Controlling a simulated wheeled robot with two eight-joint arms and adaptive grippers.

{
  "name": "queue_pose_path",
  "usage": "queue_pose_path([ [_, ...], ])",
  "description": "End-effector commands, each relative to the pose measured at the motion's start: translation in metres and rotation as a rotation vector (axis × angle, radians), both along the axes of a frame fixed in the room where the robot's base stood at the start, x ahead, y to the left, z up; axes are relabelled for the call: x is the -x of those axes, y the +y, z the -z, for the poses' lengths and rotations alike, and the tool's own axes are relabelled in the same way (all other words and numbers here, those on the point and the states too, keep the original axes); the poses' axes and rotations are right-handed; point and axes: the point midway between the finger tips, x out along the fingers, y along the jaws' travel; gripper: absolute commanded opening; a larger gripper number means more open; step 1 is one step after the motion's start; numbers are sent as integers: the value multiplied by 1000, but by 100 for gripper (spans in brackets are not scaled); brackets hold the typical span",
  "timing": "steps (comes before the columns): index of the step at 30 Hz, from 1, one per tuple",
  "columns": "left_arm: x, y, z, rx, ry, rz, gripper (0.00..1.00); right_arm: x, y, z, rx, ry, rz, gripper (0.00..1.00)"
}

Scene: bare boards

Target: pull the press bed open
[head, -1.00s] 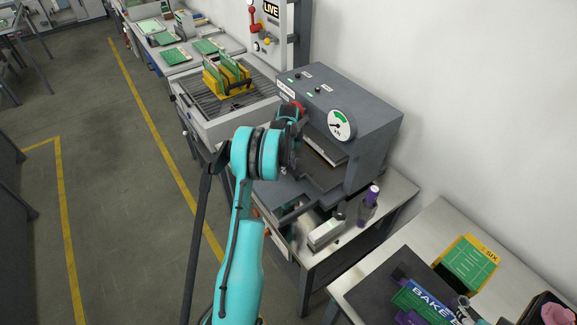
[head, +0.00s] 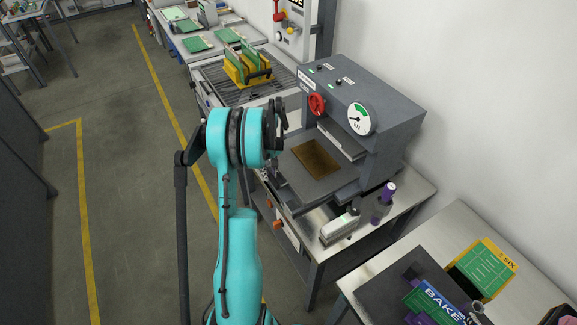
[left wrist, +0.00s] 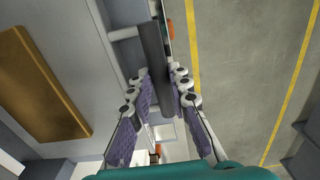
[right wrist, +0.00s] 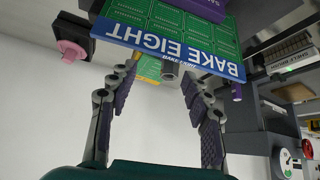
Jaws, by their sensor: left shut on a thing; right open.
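The grey press (head: 375,105) stands against the wall, with a round gauge (head: 361,118) and a red handwheel (head: 317,104) on its front. Its bed (head: 325,187) sticks out of the opening toward the aisle, with a flat brown plate (head: 317,157) on top. The bed and plate (left wrist: 42,85) also fill the left of the left wrist view. My left gripper (left wrist: 163,88) is shut on the dark handle bar (left wrist: 153,45) along the bed's outer edge; its fingertips are partly hidden in the head view. My right gripper (right wrist: 158,85) is open and empty, facing the bench.
A blue BAKE EIGHT sign (right wrist: 165,45) and green boards are on the bench at right. The aisle floor (head: 125,160) is clear.

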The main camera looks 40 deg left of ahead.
Motion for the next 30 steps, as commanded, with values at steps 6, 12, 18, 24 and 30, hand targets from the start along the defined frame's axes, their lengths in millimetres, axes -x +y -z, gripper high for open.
queue_pose_path([
  [6,49,14,1,1,0,-3,0,0,0,5,0,0,0,49],
  [12,71,20,0,1,0,-1,0,0,0,6,0,0,0,49],
  [18,77,22,0,1,-1,1,0,0,0,6,0,0,0,49],
  [24,76,22,0,0,-1,1,0,0,0,6,0,0,0,49],
  [30,76,22,0,0,-1,1,40,0,0,6,0,0,0,49],
])
